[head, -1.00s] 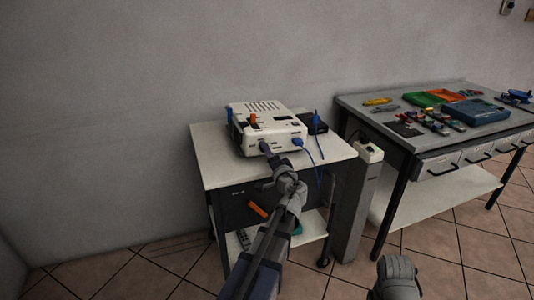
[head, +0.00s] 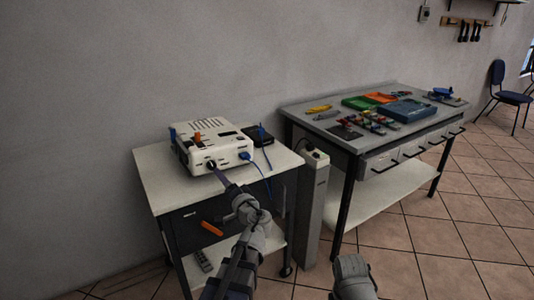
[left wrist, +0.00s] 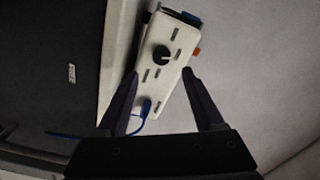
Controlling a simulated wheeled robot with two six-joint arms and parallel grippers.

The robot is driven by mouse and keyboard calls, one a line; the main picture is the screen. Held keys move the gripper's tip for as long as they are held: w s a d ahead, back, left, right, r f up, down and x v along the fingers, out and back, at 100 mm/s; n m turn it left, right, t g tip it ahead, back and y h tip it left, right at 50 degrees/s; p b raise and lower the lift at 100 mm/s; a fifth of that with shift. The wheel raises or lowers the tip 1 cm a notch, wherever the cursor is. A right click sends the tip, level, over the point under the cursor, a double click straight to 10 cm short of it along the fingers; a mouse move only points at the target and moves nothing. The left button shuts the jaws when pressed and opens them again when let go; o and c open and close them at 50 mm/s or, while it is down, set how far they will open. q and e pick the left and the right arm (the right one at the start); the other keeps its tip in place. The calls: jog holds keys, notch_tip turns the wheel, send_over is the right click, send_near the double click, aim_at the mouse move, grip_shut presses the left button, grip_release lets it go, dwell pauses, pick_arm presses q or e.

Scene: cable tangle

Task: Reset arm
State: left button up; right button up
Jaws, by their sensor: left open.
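My left gripper (head: 218,175) reaches up from the lower middle of the head view to the front of a white device box (head: 205,143). In the left wrist view my left gripper (left wrist: 158,90) is open, with its two dark fingers spread. The white box (left wrist: 166,45) shows beyond and between the fingers, with a dark round knob and slots on its face. I see nothing held. A grey rounded part of my right arm shows at the bottom of the head view; its gripper is not visible.
The box stands on a small white-topped cart (head: 160,180). A blue cable (head: 247,157) is plugged into its front and hangs over the cart edge. A grey post (head: 313,205) stands between the cart and a workbench (head: 300,110) with trays and parts.

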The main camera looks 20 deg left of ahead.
pick_arm(q)
jog(key=s+d+r+g+h+p, duration=0.2)
jog(key=s+d+g+h+p, duration=0.4)
jog(key=s+d+p, duration=0.5)
jog(key=s+d+r+g+h+p, duration=0.2)
jog(key=s+d+g+h+p, duration=0.4)
jog(key=s+d+p, duration=0.5)
jog(key=d+p, duration=0.3)
jog(key=d, duration=0.5)
jog(key=shift+p, duration=0.4)
jog(key=shift+s, duration=0.1)
